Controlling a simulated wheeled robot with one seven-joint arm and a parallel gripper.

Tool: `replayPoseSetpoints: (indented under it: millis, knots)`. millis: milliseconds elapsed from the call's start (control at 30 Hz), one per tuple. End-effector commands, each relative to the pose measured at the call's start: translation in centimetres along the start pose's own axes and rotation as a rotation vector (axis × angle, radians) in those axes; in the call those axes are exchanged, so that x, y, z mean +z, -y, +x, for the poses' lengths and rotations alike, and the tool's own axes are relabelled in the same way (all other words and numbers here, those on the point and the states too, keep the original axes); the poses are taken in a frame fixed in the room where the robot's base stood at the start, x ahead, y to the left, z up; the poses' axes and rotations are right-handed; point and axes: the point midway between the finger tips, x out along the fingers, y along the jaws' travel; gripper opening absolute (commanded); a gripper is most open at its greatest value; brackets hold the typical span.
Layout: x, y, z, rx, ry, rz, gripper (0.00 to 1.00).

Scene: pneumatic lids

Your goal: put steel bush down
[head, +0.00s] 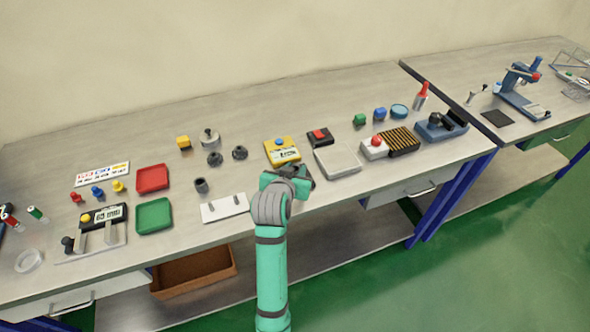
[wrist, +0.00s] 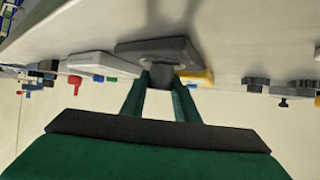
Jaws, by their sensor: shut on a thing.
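My gripper (head: 290,180) is over the front part of the bench, just in front of the yellow box. In the wrist view its two green fingers (wrist: 160,82) are shut on a dark grey piece (wrist: 160,73), taken to be the steel bush. A wider dark, flat shape (wrist: 190,49) shows right at the bush. I cannot tell whether it is part of it or a thing beneath. In the head view the gripper hides most of the bush. Whether the bush touches the bench is unclear.
A yellow box (head: 282,151) with a blue knob is behind the gripper. A light grey tray (head: 337,162) is close on its right. A white plate with two pins (head: 224,207) is on its left. A dark cylinder (head: 201,186) stands farther left. Green (head: 154,216) and red trays (head: 152,178) lie beyond.

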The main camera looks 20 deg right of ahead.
Motion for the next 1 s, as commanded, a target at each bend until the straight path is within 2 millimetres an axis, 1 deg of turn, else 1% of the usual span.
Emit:
replayPoseSetpoints:
  millis: [233,267,300,333,600,700,767,867,1000]
  knots:
    - [0.2,0.0,0.1,0.000,-0.001,0.000,0.02]
    - [0.3,0.0,0.1,0.000,-0.001,0.000,0.32]
    - [0.2,0.0,0.1,0.000,-0.001,0.000,0.42]
    - [0.2,0.0,0.1,0.000,-0.001,0.000,0.46]
    - [0.2,0.0,0.1,0.000,-0.001,0.000,0.46]
    - [-0.1,0.0,-0.1,0.000,-0.001,0.000,0.46]
    - [-0.1,0.0,-0.7,0.000,-0.002,-0.001,0.46]
    - [-0.1,0.0,-2.1,0.000,-0.002,-0.001,0.46]
    - [-0.1,0.0,-4.9,0.000,-0.003,0.000,0.46]
